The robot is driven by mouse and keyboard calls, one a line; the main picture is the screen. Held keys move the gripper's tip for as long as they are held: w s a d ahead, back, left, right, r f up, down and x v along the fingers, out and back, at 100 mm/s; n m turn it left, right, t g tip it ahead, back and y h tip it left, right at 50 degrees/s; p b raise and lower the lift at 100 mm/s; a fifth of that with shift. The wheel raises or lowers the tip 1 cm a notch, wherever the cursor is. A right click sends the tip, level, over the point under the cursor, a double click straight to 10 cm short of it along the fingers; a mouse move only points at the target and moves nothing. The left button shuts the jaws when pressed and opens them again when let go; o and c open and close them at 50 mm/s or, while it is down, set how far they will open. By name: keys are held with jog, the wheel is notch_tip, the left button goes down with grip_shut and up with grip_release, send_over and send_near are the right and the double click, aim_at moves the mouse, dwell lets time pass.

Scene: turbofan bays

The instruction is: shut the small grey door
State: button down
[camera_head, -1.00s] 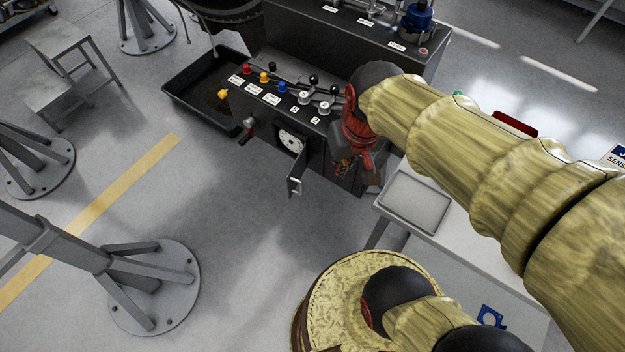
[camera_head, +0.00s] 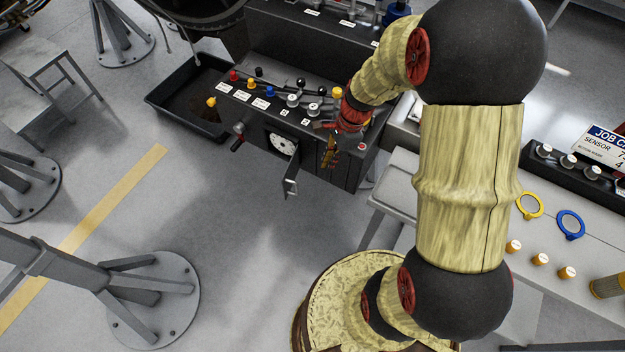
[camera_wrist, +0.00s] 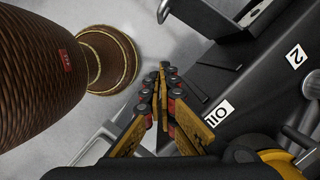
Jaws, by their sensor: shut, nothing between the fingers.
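The small grey door (camera_head: 291,180) stands open in the head view, swung out from the front of the dark control cabinet (camera_head: 335,172). A white dial (camera_head: 283,145) shows in the opening behind it. My gripper (camera_head: 329,163) is to the right of the door, by the cabinet's front, and appears apart from the door. In the wrist view its fingers (camera_wrist: 163,72) are together with nothing between them. A grey edged part at the top of the wrist view may be the door; I cannot tell for sure.
Knobs and levers (camera_head: 292,100) line the cabinet top. A red-handled valve (camera_head: 238,138) sticks out left of the opening. A black tray (camera_head: 185,110) lies to the left. A white table (camera_head: 395,200) stands at right. The floor before the door is clear.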

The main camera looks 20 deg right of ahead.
jog(key=a+f+b, duration=0.3)
jog(key=a+f, duration=0.3)
jog(key=f, duration=0.3)
jog(key=shift+w+a+f, duration=0.2)
jog(key=shift+w+f, duration=0.05)
jog(key=shift+w, duration=0.2)
jog(key=shift+a, duration=0.1)
jog(key=shift+a+m+p, duration=0.3)
jog(key=shift+p, duration=0.1)
